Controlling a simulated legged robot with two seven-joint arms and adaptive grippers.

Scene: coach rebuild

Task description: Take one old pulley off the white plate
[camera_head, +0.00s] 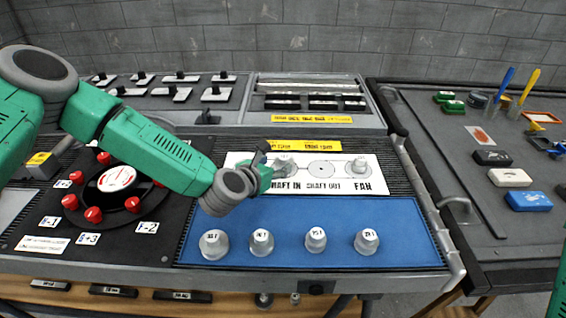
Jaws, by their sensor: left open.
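The white plate (343,185) lies in the middle of the console, with the words SHAFT IN, SHAFT OUT and FAN along its front. A grey pulley (361,167) stands on it above FAN. Another grey pulley (284,167) is above SHAFT IN, partly hidden by my left gripper. The SHAFT OUT spot in the middle shows a flat round marking. My left gripper (270,167) is open at the plate's left part, beside or over the SHAFT IN pulley; I cannot tell whether it touches it. My right gripper is not in view.
Several labelled grey pulleys (315,239) stand in a row on the blue mat (285,215) in front of the plate. A dial with red knobs (115,180) is at left, under my arm. A dark side table (460,130) holds brushes, blocks and sponges.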

